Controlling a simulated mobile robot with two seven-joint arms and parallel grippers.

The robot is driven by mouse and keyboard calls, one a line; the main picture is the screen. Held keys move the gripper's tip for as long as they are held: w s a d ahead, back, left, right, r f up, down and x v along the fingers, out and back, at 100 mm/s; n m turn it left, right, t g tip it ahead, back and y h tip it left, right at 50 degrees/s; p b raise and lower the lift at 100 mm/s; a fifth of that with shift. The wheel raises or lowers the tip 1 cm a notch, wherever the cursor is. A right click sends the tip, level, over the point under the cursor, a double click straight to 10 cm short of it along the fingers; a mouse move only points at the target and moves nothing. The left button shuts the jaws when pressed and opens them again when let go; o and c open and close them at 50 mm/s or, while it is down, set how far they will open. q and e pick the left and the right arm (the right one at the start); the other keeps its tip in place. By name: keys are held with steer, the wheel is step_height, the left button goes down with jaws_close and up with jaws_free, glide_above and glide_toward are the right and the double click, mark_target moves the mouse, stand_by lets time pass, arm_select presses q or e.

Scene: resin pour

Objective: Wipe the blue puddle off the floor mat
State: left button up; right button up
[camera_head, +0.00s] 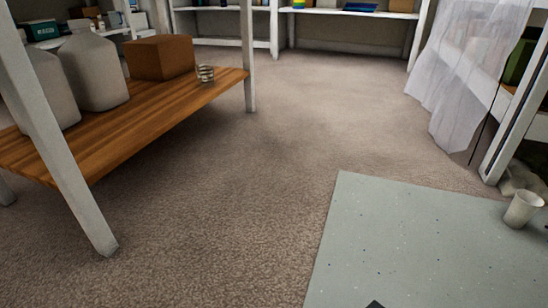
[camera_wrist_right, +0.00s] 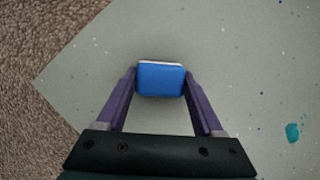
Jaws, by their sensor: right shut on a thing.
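The floor mat (camera_head: 420,240) is pale grey-green with small dark specks and lies on the carpet at the lower right of the head view. In the right wrist view the mat (camera_wrist_right: 225,40) fills most of the picture. My right gripper (camera_wrist_right: 160,84) is shut on a blue block with a pale edge (camera_wrist_right: 160,78), which looks like a sponge, held over the mat. I cannot tell whether it touches the mat. A small teal-blue patch (camera_wrist_right: 293,132), perhaps the puddle, lies on the mat to the right of the gripper. My left gripper is not in view.
A white cup (camera_head: 523,210) stands at the mat's right edge. A wooden shelf (camera_head: 150,115) with pale jugs and a brown box (camera_head: 160,57) is at the left. A translucent curtain (camera_head: 465,75) hangs at the right. The carpet (camera_head: 300,120) between is clear.

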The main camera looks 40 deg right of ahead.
steer(key=shift+s+d, duration=0.4)
steer(key=shift+s+d+r, duration=0.1)
steer(key=shift+s+d, duration=0.25)
steer(key=shift+s, duration=0.2)
steer(key=shift+s+d, duration=0.3)
steer(key=shift+s, duration=0.2)
steer(key=shift+s+d+b, duration=0.3)
steer(key=shift+s+d, duration=0.2)
steer(key=shift+s, duration=0.15)
steer(key=shift+s+d, duration=0.5)
steer(key=shift+s, duration=0.25)
steer(key=shift+f+b, duration=0.3)
jaws_close()
steer(key=shift+w+a+r+p, duration=0.1)
steer(key=shift+w+a+p, duration=0.15)
steer(key=shift+w+p, duration=0.1)
steer(key=shift+w+a, duration=0.25)
steer(key=w, duration=0.1)
steer(key=w+a, duration=0.2)
steer(key=shift+w+a, duration=0.25)
steer(key=shift+w, duration=0.1)
steer(key=shift+d, duration=0.1)
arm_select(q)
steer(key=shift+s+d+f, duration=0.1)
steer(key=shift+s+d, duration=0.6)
arm_select(e)
steer(key=shift+f, duration=0.2)
